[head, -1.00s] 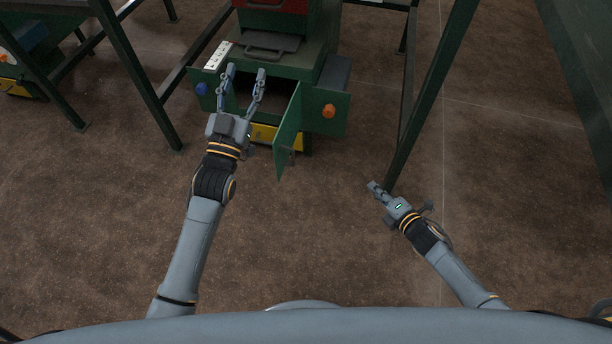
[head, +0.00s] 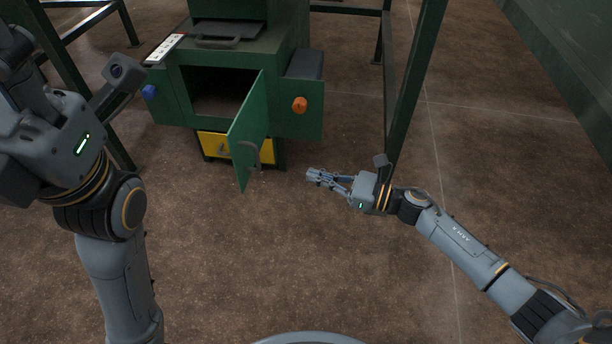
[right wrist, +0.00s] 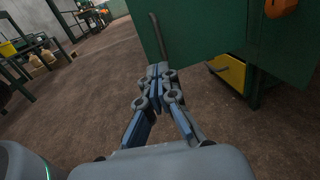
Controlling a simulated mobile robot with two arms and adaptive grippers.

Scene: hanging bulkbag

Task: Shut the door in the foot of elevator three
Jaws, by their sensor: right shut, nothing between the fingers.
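The green door (head: 247,125) in the foot of the green elevator (head: 260,55) stands open, swung out toward me, and the dark opening (head: 215,90) shows to its left. A grey handle (head: 253,155) is on the door. My right gripper (head: 312,176) is shut and empty, to the right of the door and apart from it. In the right wrist view its closed fingers (right wrist: 160,72) point toward the door panel (right wrist: 195,30) and its upright handle (right wrist: 158,38). My left gripper (head: 45,135) is large at the upper left; its fingers are partly cut off.
A yellow drawer (head: 215,146) sits below the opening. A blue knob (head: 149,91) and an orange knob (head: 299,105) flank it. A green post (head: 408,90) stands close behind my right gripper. The brown floor before the door is clear.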

